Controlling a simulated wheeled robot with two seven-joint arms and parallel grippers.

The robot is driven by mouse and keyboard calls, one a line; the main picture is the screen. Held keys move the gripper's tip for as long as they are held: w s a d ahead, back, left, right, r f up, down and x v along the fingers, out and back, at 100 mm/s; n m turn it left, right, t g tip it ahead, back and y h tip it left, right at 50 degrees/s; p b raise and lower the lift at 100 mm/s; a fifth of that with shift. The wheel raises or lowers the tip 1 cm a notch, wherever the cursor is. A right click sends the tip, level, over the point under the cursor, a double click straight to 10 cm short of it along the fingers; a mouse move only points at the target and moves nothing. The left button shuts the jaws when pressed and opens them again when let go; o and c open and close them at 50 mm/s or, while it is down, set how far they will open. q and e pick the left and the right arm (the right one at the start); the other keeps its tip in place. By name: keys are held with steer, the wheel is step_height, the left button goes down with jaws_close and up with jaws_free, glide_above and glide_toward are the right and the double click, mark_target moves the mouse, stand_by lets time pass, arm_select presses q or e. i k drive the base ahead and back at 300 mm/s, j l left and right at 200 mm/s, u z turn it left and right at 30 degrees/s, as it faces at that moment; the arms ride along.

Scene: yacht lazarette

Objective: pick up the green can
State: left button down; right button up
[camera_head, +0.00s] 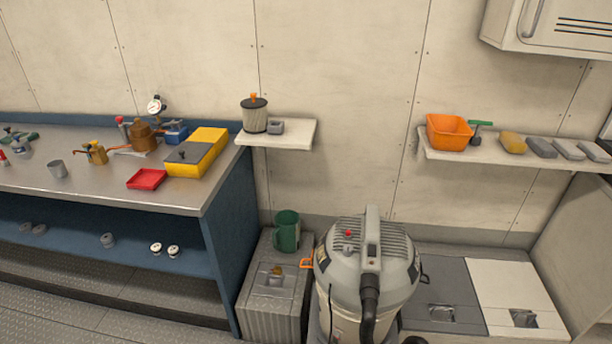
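Neither of my grippers shows in the head view.
A blue workbench (225,230) with several tools, a red tray (147,179) and a yellow box (205,150) is at left. A small shelf (295,138) holds a filter canister (254,116) above the can. A right shelf holds an orange bin (448,132).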

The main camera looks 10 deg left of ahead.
mark_target(287, 222)
steer(key=i+j+z, duration=0.45)
steer(key=j, duration=0.15)
steer(key=j+z, duration=0.2)
steer(key=i+j+z, duration=0.25)
steer(key=j, duration=0.2)
steer(key=j+z, duration=0.2)
steer(key=j, duration=0.15)
